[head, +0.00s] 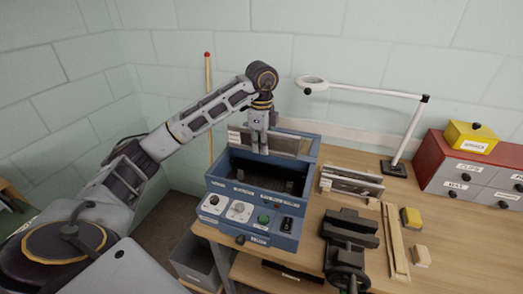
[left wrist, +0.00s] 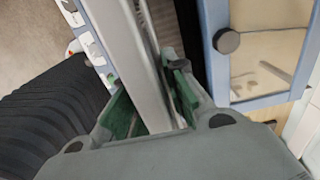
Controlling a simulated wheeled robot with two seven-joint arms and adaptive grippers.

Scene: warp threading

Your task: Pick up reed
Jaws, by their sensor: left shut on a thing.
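The reed (head: 286,145), a long flat grey frame, is in my left gripper (head: 259,148) above the open blue machine (head: 258,232). It is roughly level in the head view, and its ends stick out on both sides of the fingers. In the left wrist view, the green pads of my left gripper (left wrist: 155,100) are shut on a pale grey bar (left wrist: 128,50), which runs up and out of the picture. The fingers cover the middle of the reed in the head view. My right gripper is not in view.
A dark vise (head: 348,245), wooden strips, a yellow block (head: 411,217), a lamp (head: 400,150) and a red drawer cabinet (head: 437,155) stand further right. The wall is close behind.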

